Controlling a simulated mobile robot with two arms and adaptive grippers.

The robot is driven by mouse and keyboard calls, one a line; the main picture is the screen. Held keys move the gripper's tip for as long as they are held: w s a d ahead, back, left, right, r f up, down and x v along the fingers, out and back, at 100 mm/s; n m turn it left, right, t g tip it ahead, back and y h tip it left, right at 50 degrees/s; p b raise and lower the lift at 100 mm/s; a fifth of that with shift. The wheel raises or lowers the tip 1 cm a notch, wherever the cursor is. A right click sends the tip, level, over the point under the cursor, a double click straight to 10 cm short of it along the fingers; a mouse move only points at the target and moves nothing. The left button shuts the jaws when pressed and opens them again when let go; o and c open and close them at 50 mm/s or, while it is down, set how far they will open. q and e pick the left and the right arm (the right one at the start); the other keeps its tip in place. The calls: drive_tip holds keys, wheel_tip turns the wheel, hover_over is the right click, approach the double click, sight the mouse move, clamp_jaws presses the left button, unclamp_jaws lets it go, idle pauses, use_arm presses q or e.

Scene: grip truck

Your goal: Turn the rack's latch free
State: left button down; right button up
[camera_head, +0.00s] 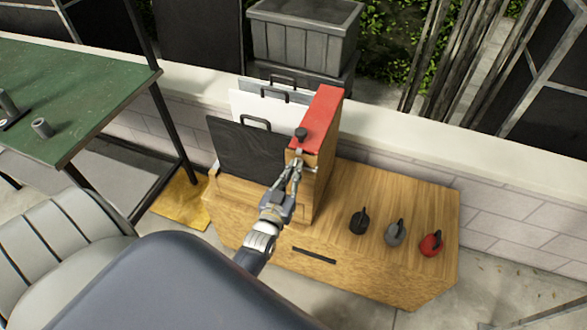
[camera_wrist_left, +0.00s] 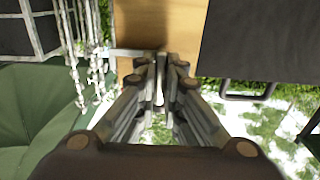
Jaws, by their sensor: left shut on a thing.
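The rack is an upright wooden box with a red top (camera_head: 320,118) on the wooden cabinet. My left gripper (camera_head: 298,163) is at the rack's narrow near face, just below the knob, shut on the latch. A small pale metal bit of the latch (camera_head: 313,169) shows beside the fingertips; the rest is hidden. In the left wrist view my left gripper (camera_wrist_left: 160,65) has its fingers close together with a thin pale piece between them, against the rack's wood (camera_wrist_left: 145,25). My right gripper is not in view.
Dark and white panels with handles (camera_head: 245,150) stand left of the rack. Black, grey and red handled weights (camera_head: 395,233) stand on the right of the cabinet top (camera_head: 350,190). A green table (camera_head: 85,85) is at the left; a low wall runs behind.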

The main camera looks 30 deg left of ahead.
use_arm(q)
drive_tip(key=shift+f, duration=0.15)
drive_tip(key=c, duration=1.7)
unclamp_jaws()
drive_tip(key=v, duration=1.2)
drive_tip(key=shift+d, duration=0.1)
